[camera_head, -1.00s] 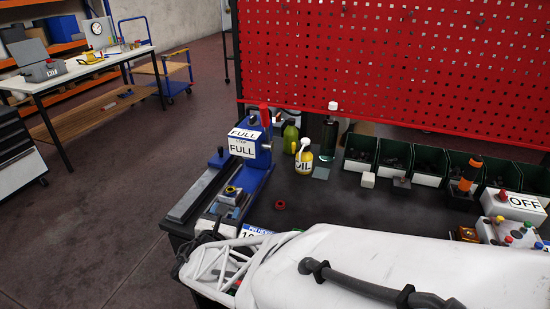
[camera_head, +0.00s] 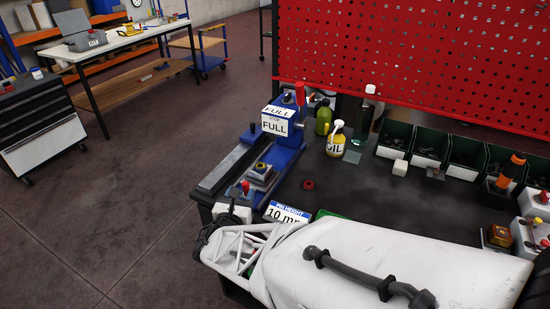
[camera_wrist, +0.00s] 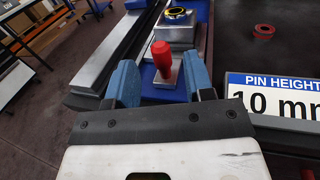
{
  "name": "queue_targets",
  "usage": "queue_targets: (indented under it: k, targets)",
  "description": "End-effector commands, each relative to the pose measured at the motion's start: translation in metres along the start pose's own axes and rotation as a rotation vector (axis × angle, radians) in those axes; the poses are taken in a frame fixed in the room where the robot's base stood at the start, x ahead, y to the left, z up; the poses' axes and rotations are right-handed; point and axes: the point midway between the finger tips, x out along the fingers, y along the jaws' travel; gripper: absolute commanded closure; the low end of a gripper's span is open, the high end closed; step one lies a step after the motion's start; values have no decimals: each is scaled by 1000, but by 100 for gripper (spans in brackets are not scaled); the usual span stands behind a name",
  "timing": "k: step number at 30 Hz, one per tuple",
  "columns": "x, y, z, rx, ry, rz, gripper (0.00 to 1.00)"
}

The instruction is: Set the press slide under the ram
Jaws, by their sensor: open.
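The blue press (camera_head: 288,150) stands at the left of the table, with a "FULL / STOP / FULL" label and a red lever at its top. The press slide is a grey block (camera_head: 261,172) with a yellow-and-black ring on top. It lies on the blue base in front of the press column, not under it. The slide also shows in the wrist view (camera_wrist: 176,32), with an upright red knob (camera_wrist: 162,58) on its near plate. My gripper (camera_wrist: 160,70) is open, with one blue finger on each side of the knob. I cannot tell whether either finger touches it.
A long grey bar (camera_head: 225,168) lies left of the slide. A "PIN HEIGHT 10 mm" sign (camera_head: 287,213) stands right of my gripper, and a red ring (camera_head: 308,184) lies behind it. An oil bottle (camera_head: 336,143) and green bins (camera_head: 432,148) stand further back.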

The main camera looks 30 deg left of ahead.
Motion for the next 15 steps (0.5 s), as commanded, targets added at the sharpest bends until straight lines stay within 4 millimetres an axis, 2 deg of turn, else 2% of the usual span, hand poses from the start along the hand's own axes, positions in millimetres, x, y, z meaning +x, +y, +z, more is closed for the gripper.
queue_targets:
  k: [15]
  targets:
    - [56, -1, -1, 0, 0, -2, 52]
